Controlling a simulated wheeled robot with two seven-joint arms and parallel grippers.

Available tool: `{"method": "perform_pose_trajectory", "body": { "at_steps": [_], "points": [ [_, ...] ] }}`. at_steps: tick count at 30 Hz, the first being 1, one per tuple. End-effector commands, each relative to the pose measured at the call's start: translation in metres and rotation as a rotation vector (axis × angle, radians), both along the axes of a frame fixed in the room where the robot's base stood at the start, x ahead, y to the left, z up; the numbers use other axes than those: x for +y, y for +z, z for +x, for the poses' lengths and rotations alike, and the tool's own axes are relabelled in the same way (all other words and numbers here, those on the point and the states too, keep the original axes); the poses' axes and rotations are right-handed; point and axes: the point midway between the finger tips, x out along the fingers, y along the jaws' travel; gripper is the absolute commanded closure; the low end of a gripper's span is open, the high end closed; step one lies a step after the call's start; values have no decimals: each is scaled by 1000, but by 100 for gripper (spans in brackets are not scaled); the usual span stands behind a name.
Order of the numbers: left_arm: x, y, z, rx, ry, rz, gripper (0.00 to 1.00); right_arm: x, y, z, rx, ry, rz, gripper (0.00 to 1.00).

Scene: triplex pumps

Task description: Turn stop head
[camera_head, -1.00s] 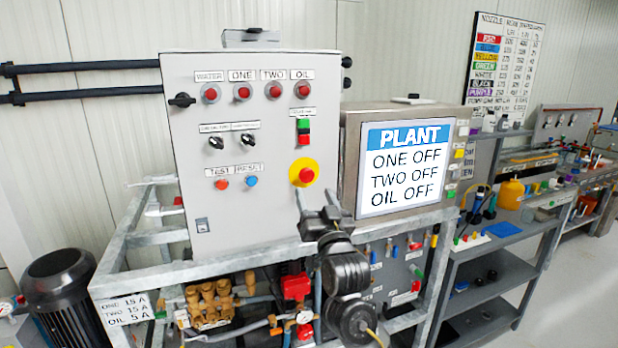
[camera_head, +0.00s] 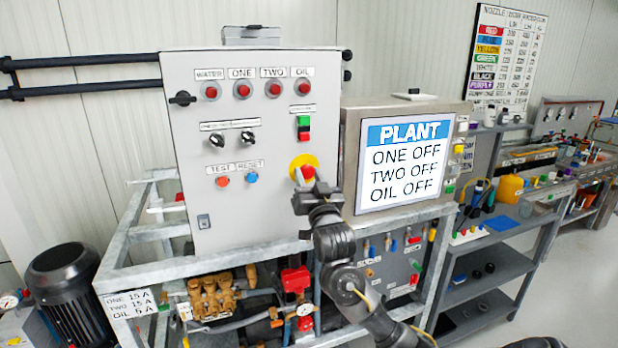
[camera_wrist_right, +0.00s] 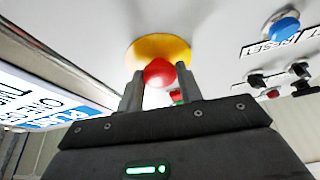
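The stop head is a red mushroom button (camera_head: 308,172) on a round yellow plate (camera_head: 299,163) at the lower right of the grey control panel (camera_head: 250,215). My right gripper (camera_head: 303,178) is in front of it, its fingers reaching up to the red head. In the right wrist view the red head (camera_wrist_right: 160,71) sits between the tips of the two fingers (camera_wrist_right: 158,80), with the yellow plate behind. The fingers stand apart, one on either side of the head; whether they press on it I cannot tell. My left gripper is not in view.
A screen (camera_head: 403,165) reading PLANT, ONE OFF, TWO OFF, OIL OFF stands right of the panel. A green and red switch (camera_head: 303,127) is just above the stop head. A blue button (camera_head: 251,177) is to its left. A galvanised frame runs below.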

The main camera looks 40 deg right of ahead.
Motion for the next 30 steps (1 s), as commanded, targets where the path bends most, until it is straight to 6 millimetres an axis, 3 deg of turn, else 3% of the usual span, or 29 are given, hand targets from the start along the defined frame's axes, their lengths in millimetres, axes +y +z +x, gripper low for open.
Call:
{"method": "perform_pose_trajectory", "body": {
  "at_steps": [3,8,21,30],
  "points": [
    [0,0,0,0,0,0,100,0,0,0,0,0,0,87],
    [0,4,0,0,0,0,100,1,1,0,-14,1,43,87],
    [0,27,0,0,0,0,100,3,3,2,-148,-1,428,87],
    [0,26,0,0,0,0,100,3,2,1,-157,0,446,87]
  ]
}}
